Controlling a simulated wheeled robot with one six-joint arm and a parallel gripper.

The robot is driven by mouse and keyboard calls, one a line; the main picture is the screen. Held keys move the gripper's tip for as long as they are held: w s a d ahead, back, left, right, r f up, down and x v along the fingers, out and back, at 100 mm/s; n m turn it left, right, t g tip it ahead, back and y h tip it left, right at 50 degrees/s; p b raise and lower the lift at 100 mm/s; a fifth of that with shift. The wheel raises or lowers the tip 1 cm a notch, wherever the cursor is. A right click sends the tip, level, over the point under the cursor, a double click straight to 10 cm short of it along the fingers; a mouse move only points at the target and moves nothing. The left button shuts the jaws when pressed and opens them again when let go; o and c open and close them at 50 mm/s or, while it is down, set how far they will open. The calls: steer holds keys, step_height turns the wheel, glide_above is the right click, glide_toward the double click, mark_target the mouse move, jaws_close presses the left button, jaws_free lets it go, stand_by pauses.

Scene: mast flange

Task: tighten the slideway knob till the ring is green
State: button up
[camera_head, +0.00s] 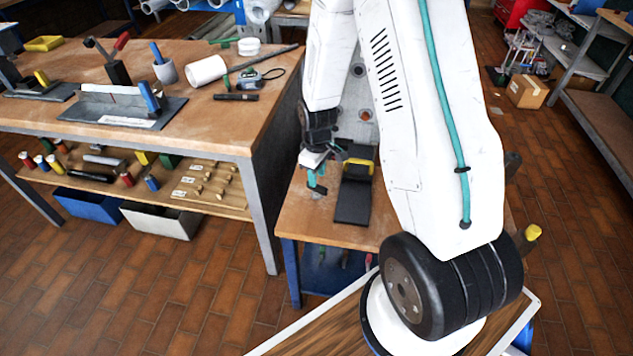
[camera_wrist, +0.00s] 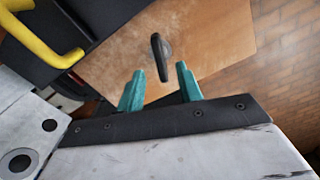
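My gripper (camera_head: 317,183) is at the left edge of the small wooden bench in the head view. In the wrist view its two teal fingers (camera_wrist: 160,72) stand apart with nothing between them. A black, narrow knob-like piece (camera_wrist: 160,46) with a grey part beside it shows just beyond the fingertips, over the bench top. I cannot tell for certain that it is the slideway knob, and it is not clear in the head view. A black plate (camera_head: 352,203) with a yellow handle (camera_head: 358,162) is right of my gripper. No coloured ring can be made out.
The yellow handle (camera_wrist: 45,45) and its black base fill the upper left of the wrist view, close to my gripper. A larger workbench (camera_head: 215,125) with tools and a shelf stands at left.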

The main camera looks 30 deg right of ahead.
mark_target(317, 191)
step_height(317, 191, down, 6)
jaws_close()
stand_by(0.3)
